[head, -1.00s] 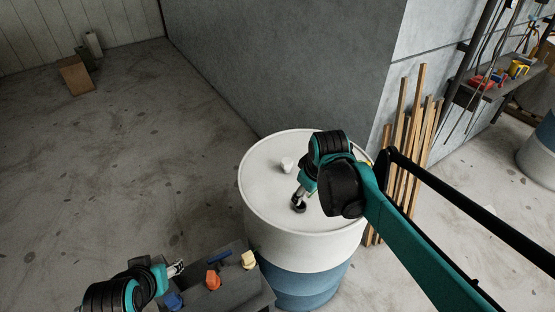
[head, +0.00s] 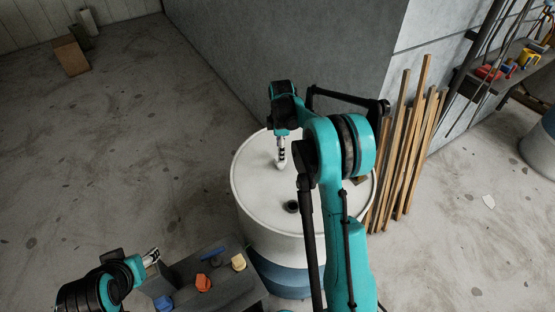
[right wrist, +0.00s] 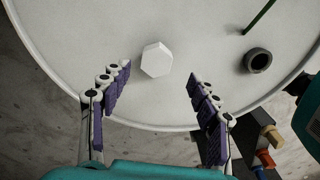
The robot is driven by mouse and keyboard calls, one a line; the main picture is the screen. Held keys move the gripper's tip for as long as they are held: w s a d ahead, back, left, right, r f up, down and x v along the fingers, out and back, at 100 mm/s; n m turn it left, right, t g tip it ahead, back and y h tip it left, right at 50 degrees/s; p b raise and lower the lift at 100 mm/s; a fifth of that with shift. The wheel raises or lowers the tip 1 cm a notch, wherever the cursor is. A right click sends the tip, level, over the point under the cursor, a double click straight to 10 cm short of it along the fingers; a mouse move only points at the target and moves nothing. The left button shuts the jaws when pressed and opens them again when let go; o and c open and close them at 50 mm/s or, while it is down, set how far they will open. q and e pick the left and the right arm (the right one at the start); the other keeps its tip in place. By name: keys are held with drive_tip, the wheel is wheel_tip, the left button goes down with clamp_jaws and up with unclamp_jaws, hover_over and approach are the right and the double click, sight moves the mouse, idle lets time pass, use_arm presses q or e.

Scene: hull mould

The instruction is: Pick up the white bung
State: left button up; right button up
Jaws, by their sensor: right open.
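The white bung (right wrist: 157,60) is a hexagonal white piece on the drum's white lid (right wrist: 205,40). In the right wrist view it lies between and just beyond the fingertips of my right gripper (right wrist: 160,72), which is open with nothing in it. In the head view the right gripper (head: 282,163) points down at the bung, which is mostly hidden behind it. My left gripper (head: 152,256) is at the lower left, beside the dark block of coloured pieces and away from the drum; its jaw opening is too small to tell.
A dark round opening (head: 291,207) is in the lid, nearer than the bung. A dark block (head: 235,288) beside the drum carries orange (head: 203,283), cream (head: 239,262) and blue (head: 163,303) pieces. Wooden planks (head: 413,140) lean on the wall behind the drum.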

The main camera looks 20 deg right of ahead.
drive_tip(key=f, duration=0.2)
drive_tip(key=f+b, duration=0.1)
drive_tip(key=f, duration=0.4)
drive_tip(key=shift+w+d+f+b, duration=0.1)
drive_tip(key=shift+w+f+b, duration=0.2)
drive_tip(key=shift+b, duration=0.1)
drive_tip(key=shift+r, duration=0.15)
drive_tip(key=shift+c, duration=0.8)
drive_tip(key=c, duration=1.1)
